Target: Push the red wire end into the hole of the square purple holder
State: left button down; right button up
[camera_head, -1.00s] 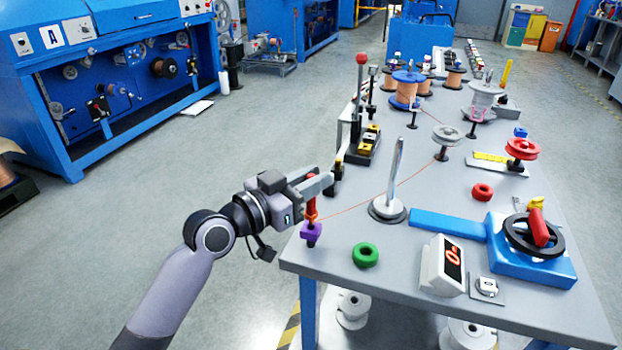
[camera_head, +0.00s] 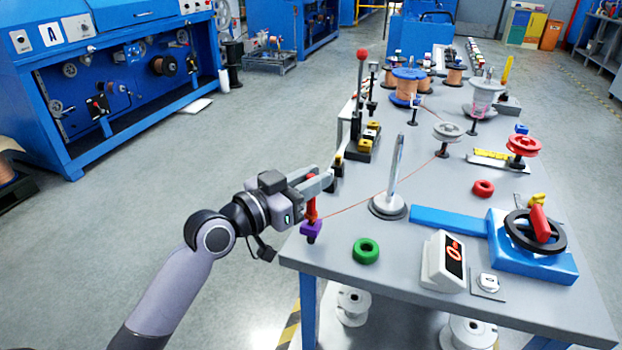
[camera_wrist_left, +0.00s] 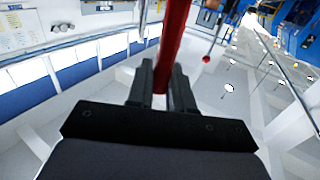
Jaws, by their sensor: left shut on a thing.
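My left gripper (camera_head: 316,186) is shut on the red wire end (camera_head: 311,212), just above the square purple holder (camera_head: 311,230) at the table's front left corner. The wire end stands upright, and its lower tip meets the top of the holder. The holder's hole is hidden, so I cannot tell how deep the tip sits. In the left wrist view, the red wire end (camera_wrist_left: 173,45) stands between the dark fingers (camera_wrist_left: 162,88). A thin orange wire (camera_head: 365,202) runs from it toward a grey pulley (camera_head: 447,133). My right gripper is not in view.
A metal spike on a round base (camera_head: 388,207) stands right of the holder. A green ring (camera_head: 366,251) and a white display box (camera_head: 443,262) lie nearer the front. A black rack with yellow blocks (camera_head: 362,147) stands behind the gripper.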

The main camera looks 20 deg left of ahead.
pick_arm(q)
jog(key=shift+f+b, duration=0.45)
jog(key=shift+f, duration=0.1)
dwell(0.5)
dwell(0.4)
jog(key=c, duration=0.9)
grip_release()
jog(key=shift+o, duration=1.1)
jog(key=v, duration=0.7)
